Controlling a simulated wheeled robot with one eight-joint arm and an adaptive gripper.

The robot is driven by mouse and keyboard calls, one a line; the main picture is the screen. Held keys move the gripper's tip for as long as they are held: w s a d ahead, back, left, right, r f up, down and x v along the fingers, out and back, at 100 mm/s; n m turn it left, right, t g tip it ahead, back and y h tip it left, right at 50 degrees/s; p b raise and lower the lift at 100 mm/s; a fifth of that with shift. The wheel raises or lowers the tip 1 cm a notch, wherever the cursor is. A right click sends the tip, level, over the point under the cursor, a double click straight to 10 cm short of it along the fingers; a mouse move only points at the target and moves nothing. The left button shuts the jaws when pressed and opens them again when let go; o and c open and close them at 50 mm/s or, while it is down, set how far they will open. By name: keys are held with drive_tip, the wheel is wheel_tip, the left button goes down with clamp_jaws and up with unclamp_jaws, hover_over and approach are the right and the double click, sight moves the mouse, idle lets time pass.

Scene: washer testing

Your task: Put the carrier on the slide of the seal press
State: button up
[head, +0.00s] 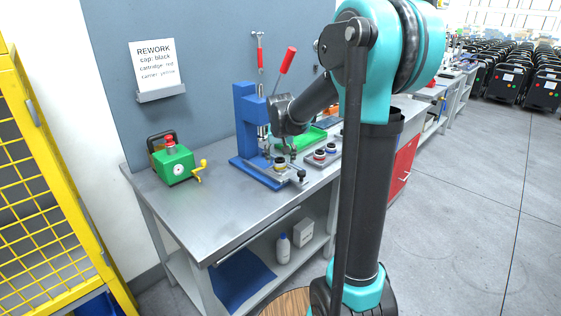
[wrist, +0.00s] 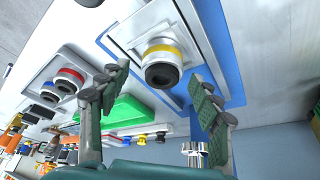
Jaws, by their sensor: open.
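A carrier (wrist: 162,62), white with a yellow band and a dark round top, stands on the slide plate. It shows small in the head view (head: 280,163). My gripper (wrist: 160,78) is open, its two fingers either side of the carrier in the wrist picture, apart from it. In the head view my arm partly hides the gripper.
A green box with a yellow crank (head: 175,163) stands at the left of the bench. The bench's front left (head: 215,215) is clear.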

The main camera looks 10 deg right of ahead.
drive_tip(key=d+v, duration=0.1)
drive_tip(key=v, duration=0.9)
drive_tip(key=s+d+f+n, duration=0.1)
drive_tip(key=s+f, duration=0.9)
drive_tip(key=s, duration=0.3)
drive_tip(key=s+d+f, duration=0.2)
drive_tip(key=s+f, duration=0.8)
drive_tip(key=s, duration=0.3)
drive_tip(key=shift+d+f+n+y, duration=0.25)
drive_tip(key=shift+d+n+y, duration=0.05)
drive_tip(key=shift+n, duration=0.1)
